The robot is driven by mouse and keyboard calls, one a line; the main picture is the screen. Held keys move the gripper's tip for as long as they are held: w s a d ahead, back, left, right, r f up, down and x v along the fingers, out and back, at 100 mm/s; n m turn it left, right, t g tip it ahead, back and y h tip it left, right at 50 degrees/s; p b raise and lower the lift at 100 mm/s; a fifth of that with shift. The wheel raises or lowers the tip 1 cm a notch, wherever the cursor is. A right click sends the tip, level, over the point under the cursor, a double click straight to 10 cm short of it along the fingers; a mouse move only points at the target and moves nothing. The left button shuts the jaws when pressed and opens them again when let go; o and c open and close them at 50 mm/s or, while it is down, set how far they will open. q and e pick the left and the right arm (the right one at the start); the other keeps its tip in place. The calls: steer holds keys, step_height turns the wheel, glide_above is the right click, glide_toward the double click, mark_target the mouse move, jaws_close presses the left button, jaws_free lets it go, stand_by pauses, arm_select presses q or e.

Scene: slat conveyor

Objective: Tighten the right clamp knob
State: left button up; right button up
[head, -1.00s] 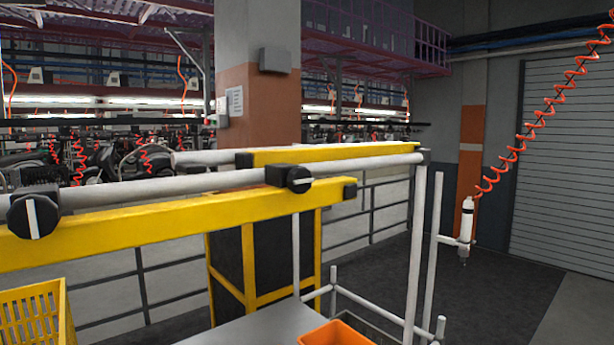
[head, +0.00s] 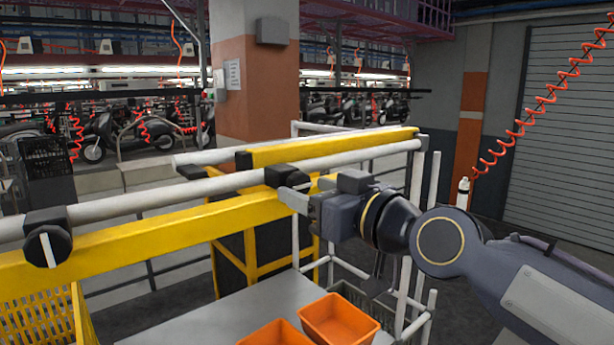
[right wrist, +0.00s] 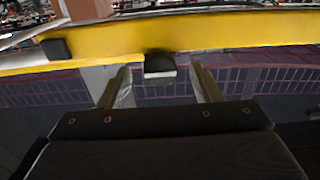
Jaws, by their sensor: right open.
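The right clamp knob (head: 286,176) is black and sits on the white rail above the yellow beam, partly hidden by my right gripper. My right gripper (head: 296,194) has come in from the right, with its fingers at the knob's front. In the right wrist view the fingers (right wrist: 162,84) are spread, and a black knob (right wrist: 160,64) with a pale lower edge shows in the gap between them. I cannot tell whether they touch it. The left clamp knob (head: 46,240) is black with a near-vertical white mark. My left gripper is not in view.
The yellow beam (head: 150,234) and white rail (head: 160,201) run across the front. Orange bins (head: 340,318) stand on a grey surface (head: 205,320) below. A yellow crate (head: 45,312) is at lower left. A tool (head: 463,192) hangs from an orange coiled hose at right.

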steer(key=shift+w+a, duration=0.45)
steer(key=shift+w, duration=0.1)
steer(key=c, duration=1)
